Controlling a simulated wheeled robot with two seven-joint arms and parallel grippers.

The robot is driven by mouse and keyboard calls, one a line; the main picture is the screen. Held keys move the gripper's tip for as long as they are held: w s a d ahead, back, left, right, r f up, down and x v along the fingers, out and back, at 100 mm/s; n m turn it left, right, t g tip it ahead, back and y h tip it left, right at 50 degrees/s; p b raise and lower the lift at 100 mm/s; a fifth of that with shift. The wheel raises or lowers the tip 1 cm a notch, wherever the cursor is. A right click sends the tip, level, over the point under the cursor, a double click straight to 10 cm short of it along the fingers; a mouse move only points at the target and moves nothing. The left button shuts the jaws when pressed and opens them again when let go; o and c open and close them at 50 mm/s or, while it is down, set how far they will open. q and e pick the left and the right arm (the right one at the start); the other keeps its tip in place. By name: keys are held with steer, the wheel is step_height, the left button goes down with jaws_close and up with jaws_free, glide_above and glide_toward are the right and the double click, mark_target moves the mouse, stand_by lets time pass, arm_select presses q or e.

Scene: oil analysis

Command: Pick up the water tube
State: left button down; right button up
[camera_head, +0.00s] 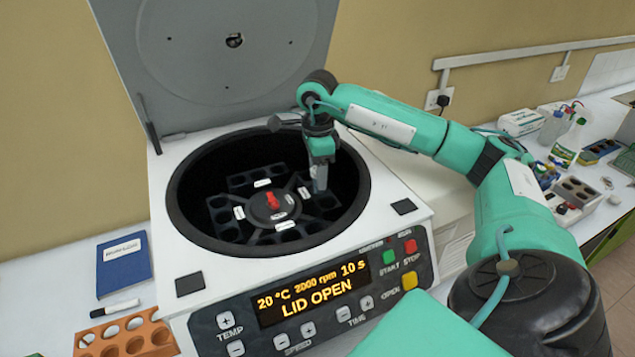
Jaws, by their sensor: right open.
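The centrifuge (418,213) stands open, and its display reads LID OPEN. Inside its round dark bowl is a rotor (272,207) with a red centre knob and several black slotted holders with white labels. My right gripper (319,186) points down into the bowl at the rotor's right-hand side. It is open, but its fingertips are small and dark against the bowl. I cannot make out the water tube; it may be hidden at the gripper or in a rotor slot. My left gripper is out of view.
The raised lid (225,50) stands behind the bowl. An orange rack (128,338), a marker (114,308) and a blue book (124,264) lie at the left. Bottles (566,143) and a grey tube rack (574,190) stand at the far right. My right arm spans the right side.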

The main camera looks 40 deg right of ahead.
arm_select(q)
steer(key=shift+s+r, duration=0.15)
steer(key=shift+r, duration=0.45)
arm_select(e)
steer(key=shift+f, duration=1.25)
steer(key=c, duration=1.1)
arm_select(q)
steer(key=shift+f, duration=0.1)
arm_select(e)
steer(key=shift+r, duration=0.2)
